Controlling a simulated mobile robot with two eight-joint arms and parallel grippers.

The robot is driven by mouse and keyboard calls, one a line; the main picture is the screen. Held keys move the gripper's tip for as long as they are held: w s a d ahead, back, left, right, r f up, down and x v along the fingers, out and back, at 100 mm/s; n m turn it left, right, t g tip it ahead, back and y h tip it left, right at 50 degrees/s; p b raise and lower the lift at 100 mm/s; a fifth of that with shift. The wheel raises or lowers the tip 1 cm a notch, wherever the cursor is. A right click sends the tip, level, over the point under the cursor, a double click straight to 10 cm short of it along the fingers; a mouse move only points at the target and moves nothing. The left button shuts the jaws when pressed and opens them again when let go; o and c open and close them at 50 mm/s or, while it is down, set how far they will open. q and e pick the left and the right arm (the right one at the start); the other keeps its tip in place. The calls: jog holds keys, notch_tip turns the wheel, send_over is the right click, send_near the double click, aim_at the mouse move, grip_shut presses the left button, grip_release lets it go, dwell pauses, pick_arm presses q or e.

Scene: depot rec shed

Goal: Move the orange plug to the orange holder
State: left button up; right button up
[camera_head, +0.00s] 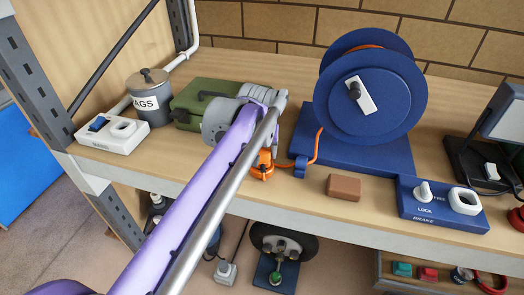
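An orange plug (265,158) is at the front edge of the bench, below the end of my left arm. An orange cable runs from it past a small blue clip (300,167) to the blue reel (370,95). A low orange ring-like piece (262,173) shows right under the plug; it may be the orange holder, and I cannot tell whether the plug sits in it. My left gripper (266,145) reaches down at the plug. Its fingers are mostly hidden by my arm, so its grip cannot be made out. My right gripper is out of view.
A brown block (343,187) and a blue brake panel (442,205) lie right of the plug. A green case (205,100), a grey pot (150,95) and a white switch box (112,133) stand left. A lamp (500,120) stands far right. Shelf items show below.

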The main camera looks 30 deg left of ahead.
pick_arm(q)
jog(key=o, duration=0.4)
jog(key=p+v, duration=0.1)
jog(key=v, duration=0.9)
jog(key=shift+r, duration=0.4)
jog(key=s+d+f+m+h+p, duration=0.1)
jog(key=s+d+f, duration=0.3)
jog(key=s+f, duration=0.5)
jog(key=s+d+f+m+t+p, duration=0.1)
jog(key=s+d+f+m+p, duration=0.2)
jog(key=s+f, duration=0.5)
notch_tip(320, 180, down, 3)
jog(key=shift+s+d+r+m+h+p, duration=0.15)
jog(key=shift+s+d+m+h+p, duration=0.25)
jog(key=shift+d+p, duration=0.5)
